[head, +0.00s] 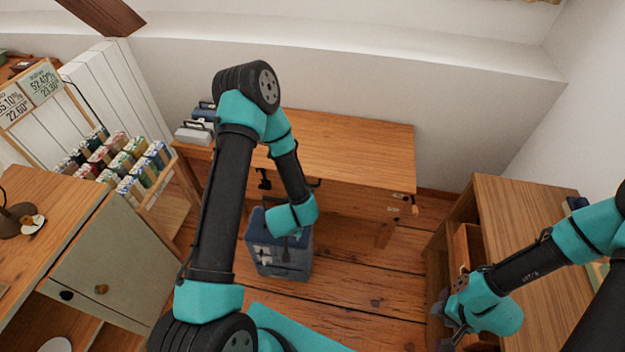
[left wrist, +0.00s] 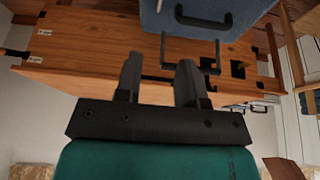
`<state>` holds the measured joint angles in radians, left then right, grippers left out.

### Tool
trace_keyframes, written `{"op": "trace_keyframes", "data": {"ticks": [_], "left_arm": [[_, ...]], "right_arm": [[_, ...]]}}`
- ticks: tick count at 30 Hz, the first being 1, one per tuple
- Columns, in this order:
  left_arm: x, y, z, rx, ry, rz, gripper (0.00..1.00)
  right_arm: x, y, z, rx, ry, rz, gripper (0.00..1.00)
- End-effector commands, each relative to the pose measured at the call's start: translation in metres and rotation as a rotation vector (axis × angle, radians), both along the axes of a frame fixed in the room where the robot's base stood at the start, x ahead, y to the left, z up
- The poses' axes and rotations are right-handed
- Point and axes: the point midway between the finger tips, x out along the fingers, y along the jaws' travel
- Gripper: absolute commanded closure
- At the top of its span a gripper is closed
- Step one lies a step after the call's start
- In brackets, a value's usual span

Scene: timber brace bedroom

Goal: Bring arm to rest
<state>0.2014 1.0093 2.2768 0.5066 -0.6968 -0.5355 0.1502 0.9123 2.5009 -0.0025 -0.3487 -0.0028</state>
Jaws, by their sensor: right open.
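My left arm reaches over the wooden desk (head: 350,150) and bends down toward a dark blue container (head: 292,262) on the floor. In the left wrist view my left gripper (left wrist: 158,78) has its two fingers apart with a clear gap. The blue container (left wrist: 225,18) shows just past the fingertips; a black handle is near the right finger, and I cannot tell whether they touch. My right gripper (head: 447,325) is open at the lower right, beside the open drawer (head: 467,252) of the right-hand wooden cabinet (head: 520,215). Its fingers are partly hidden by its wrist.
Small cases (head: 195,130) stand on the desk's left end. A rack of colourful small items (head: 120,160) and a cabinet with a grey-green door (head: 105,270) stand at left. Bare wooden floor (head: 370,285) lies between the container and the right cabinet.

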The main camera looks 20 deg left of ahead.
Motion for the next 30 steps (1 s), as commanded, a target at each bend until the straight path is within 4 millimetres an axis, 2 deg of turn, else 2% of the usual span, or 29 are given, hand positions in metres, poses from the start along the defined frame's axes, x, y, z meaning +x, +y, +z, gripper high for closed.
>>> {"op": "trace_keyframes", "data": {"ticks": [4,8,15,21,30], "left_arm": [[-0.001,-0.002,0.001,-0.012,0.004,-0.003,0.64],[-0.010,-0.014,0.005,-0.082,0.026,-0.023,0.64],[-0.053,-0.056,0.026,-0.311,0.175,-0.093,0.64],[-0.081,-0.073,0.038,-0.400,0.288,-0.124,0.64],[-0.083,-0.074,0.039,-0.406,0.297,-0.126,0.64]], "right_arm": [[0.000,0.000,0.000,0.000,0.000,0.000,0.57],[0.000,0.000,0.000,0.000,0.000,0.000,0.57],[0.000,0.000,0.000,0.000,0.000,0.000,0.57],[0.000,0.000,0.000,0.000,0.000,0.000,0.57],[0.000,0.000,0.000,0.000,0.000,0.000,0.57]]}}
